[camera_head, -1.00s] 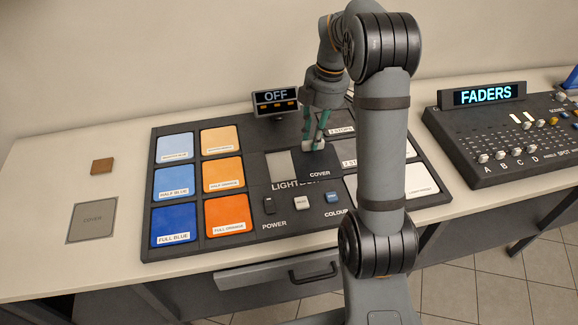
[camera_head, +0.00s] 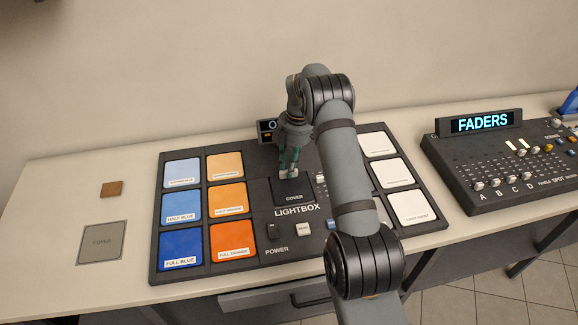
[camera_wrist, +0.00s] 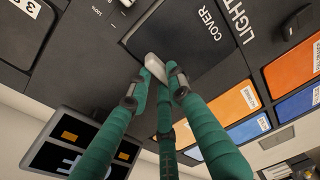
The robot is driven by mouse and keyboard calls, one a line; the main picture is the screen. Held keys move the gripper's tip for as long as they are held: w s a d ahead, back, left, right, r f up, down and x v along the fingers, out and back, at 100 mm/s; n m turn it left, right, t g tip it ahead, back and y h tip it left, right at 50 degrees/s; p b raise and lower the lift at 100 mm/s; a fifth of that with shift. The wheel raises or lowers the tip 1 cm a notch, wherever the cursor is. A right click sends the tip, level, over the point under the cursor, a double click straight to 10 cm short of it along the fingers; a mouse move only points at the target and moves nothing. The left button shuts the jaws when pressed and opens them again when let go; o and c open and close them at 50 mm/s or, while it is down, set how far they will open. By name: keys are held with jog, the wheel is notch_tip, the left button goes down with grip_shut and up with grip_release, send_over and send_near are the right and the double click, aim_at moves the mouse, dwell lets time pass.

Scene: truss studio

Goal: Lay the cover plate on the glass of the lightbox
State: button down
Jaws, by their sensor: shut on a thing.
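The cover plate (camera_head: 294,197) is a dark square marked COVER, with a pale grip on its back part. It lies over the glass area in the middle of the lightbox (camera_head: 262,256), and no glass shows around it. I cannot tell whether it rests on the glass or is just above it. My gripper (camera_head: 288,172) is shut on the plate's grip. In the wrist view the green fingers of my gripper (camera_wrist: 162,80) close around the pale grip (camera_wrist: 154,65), with the dark plate (camera_wrist: 190,40) beyond.
Blue and orange gel tiles (camera_head: 181,207) fill the lightbox's left side, with pale tiles (camera_head: 389,172) at right. A display (camera_head: 267,130) stands behind, partly hidden. The fader desk (camera_head: 492,160) stands right.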

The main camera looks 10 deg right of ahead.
jog(key=shift+f, duration=0.7)
jog(key=shift+f, duration=0.2)
jog(key=c, duration=1.6)
grip_release()
jog(key=shift+r, duration=0.3)
jog(key=shift+w+r, duration=0.1)
jog(key=shift+r, duration=0.15)
jog(key=r, duration=0.3)
jog(key=d+r+b, duration=0.1)
jog(key=r, duration=0.7)
jog(key=shift+d+r+b, duration=0.15)
jog(key=shift+d+b, duration=0.05)
jog(key=shift+b, duration=0.15)
